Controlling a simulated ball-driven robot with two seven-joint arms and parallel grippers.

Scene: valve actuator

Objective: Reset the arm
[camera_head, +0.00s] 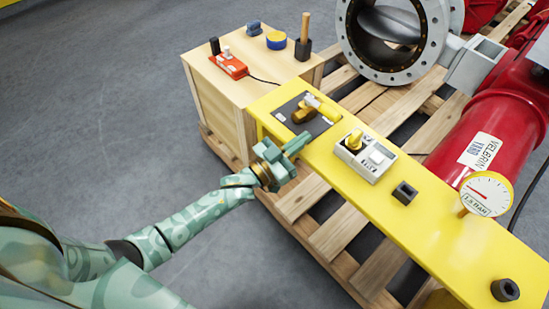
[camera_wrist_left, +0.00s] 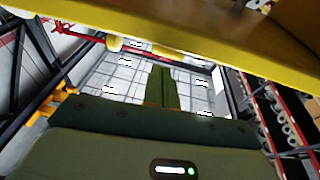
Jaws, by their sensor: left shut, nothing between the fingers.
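My left arm comes in from the left in the head view, green with a camouflage-like pattern. Its gripper (camera_head: 297,146) is shut and empty, beside the near-left edge of the yellow beam (camera_head: 420,212). In the left wrist view its closed fingers (camera_wrist_left: 161,88) point away from the camera, with the beam's yellow edge (camera_wrist_left: 150,42) across the top. A yellow lever (camera_head: 322,108) on a dark plate (camera_head: 284,112) sits on the beam just beyond the gripper. My right gripper is not in view.
A wooden crate (camera_head: 222,97) carries an orange box (camera_head: 229,66) and small tools. A red cylinder (camera_head: 508,125) lies behind. Open floor (camera_head: 100,110) is at left.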

